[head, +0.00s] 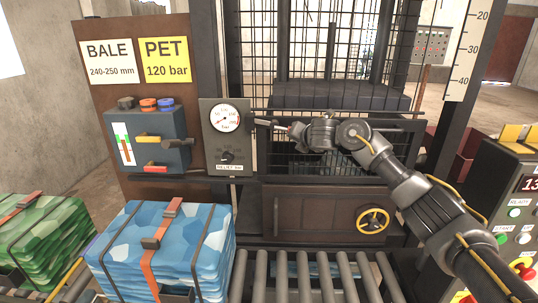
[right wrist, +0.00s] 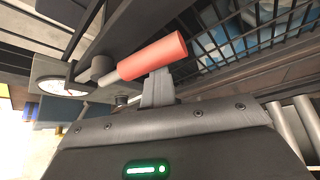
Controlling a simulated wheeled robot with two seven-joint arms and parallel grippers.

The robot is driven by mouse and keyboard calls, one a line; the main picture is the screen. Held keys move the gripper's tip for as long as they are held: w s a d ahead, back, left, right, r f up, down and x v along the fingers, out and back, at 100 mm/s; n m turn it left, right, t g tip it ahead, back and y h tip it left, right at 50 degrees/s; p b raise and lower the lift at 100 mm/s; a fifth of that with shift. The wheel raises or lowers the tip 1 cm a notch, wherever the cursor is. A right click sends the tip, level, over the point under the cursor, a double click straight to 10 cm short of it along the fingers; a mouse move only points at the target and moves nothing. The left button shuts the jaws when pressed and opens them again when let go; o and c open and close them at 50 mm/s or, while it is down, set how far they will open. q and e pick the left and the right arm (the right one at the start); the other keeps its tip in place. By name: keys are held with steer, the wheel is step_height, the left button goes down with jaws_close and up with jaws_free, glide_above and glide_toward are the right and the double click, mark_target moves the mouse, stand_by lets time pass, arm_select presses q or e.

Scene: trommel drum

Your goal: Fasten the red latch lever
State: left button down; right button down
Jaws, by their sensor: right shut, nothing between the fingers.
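The red latch lever shows in the right wrist view as a red cylindrical grip (right wrist: 154,56) on a grey shaft, lying slanted across the dark frame near the gauge. In the head view its bar (head: 265,122) reaches right from beside the gauge panel, with its end mostly hidden at my gripper. My right gripper (head: 292,129) is at the lever's end in front of the press. In the right wrist view its narrow fingers (right wrist: 158,84) are together and empty, close against the underside of the red grip; I cannot tell if they touch. My left gripper is not in view.
A gauge panel (head: 226,137) stands left of the lever, with a grey box of small handles (head: 150,142) beyond it. Below are a brown door with a yellow handwheel (head: 373,221) and a roller conveyor (head: 315,275). Strapped blue (head: 188,225) and green bales sit at left; a control panel (head: 519,215) stands right.

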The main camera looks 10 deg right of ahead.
steer(key=shift+d+r, duration=0.1)
steer(key=shift+r, duration=0.15)
step_height(320, 180, down, 5)
steer(key=b, duration=0.4)
steer(key=s+a+r, duration=0.1)
steer(key=s+r, duration=0.4)
steer(key=s, duration=0.4)
steer(key=shift+a+r, duration=0.2)
steer(key=shift+r, duration=0.1)
steer(key=shift+s, duration=0.15)
